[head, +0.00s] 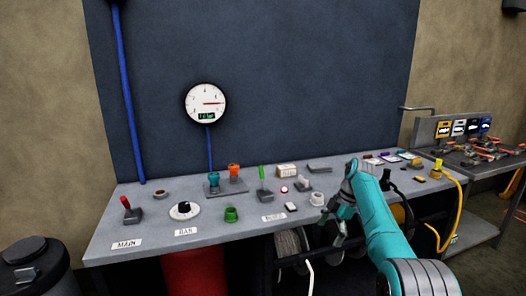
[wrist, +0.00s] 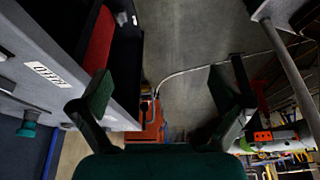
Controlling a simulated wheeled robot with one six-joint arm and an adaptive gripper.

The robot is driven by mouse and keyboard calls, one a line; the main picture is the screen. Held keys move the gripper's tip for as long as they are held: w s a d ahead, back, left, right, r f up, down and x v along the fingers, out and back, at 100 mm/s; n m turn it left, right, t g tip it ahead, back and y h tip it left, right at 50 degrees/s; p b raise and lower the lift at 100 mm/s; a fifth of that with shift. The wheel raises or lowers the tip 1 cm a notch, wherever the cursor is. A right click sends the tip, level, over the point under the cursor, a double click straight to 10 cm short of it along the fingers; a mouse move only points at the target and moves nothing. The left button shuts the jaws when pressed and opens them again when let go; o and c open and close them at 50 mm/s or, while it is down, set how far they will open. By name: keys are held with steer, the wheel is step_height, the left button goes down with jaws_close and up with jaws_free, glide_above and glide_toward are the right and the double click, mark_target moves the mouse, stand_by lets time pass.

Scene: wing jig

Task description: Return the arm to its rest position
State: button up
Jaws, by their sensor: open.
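My teal arm (head: 378,215) reaches up from the lower right in the head view, bent at its top in front of the grey bench. My gripper (head: 340,222) hangs down from it near the bench's front edge. In the wrist view my gripper (wrist: 160,97) has its two dark fingers spread wide apart. Nothing sits between the fingers; floor and distant objects show through the gap. The arm hides part of the bench's right side.
The bench top (head: 150,222) holds a red-handled lever (head: 126,204), a black dial (head: 184,210), a green part (head: 231,214) and teal and orange fittings. A gauge (head: 206,103) hangs behind. A tool cart (head: 478,150) stands right. A dark bin (head: 35,268) stands left.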

steer(key=s+a+f+m+t+h, duration=0.1)
steer(key=s+f+m+t, duration=0.15)
steer(key=f, duration=1.15)
steer(key=s+f+m+t, duration=0.1)
steer(key=s+f+m, duration=0.25)
steer(key=f, duration=1.15)
steer(key=s+a+f+m+t+h, duration=0.1)
steer(key=s+f+m+t, duration=0.15)
steer(key=s+f, duration=0.65)
steer(key=s+a+f+m+t+h, duration=0.1)
steer(key=s+f+m, duration=0.35)
steer(key=s, duration=0.75)
steer(key=s+r+m+t, duration=0.2)
steer(key=s+r, duration=0.1)
steer(key=s, duration=0.9)
steer(key=s+r+m+t, duration=0.1)
steer(key=s+r+t, duration=0.15)
steer(key=s, duration=1.05)
steer(key=s+r+m+t, duration=0.1)
steer(key=s+r, duration=0.4)
steer(key=r, duration=0.4)
steer(key=s+r+m+t, duration=0.2)
steer(key=s+r, duration=0.4)
steer(key=r, duration=0.3)
steer(key=s+r+m+t+h, duration=0.1)
steer(key=s+r+m, duration=0.1)
steer(key=s+r, duration=0.3)
step_height(320, 180, up, 4)
steer(key=shift+s+r, duration=0.1)
steer(key=shift+s, duration=0.05)
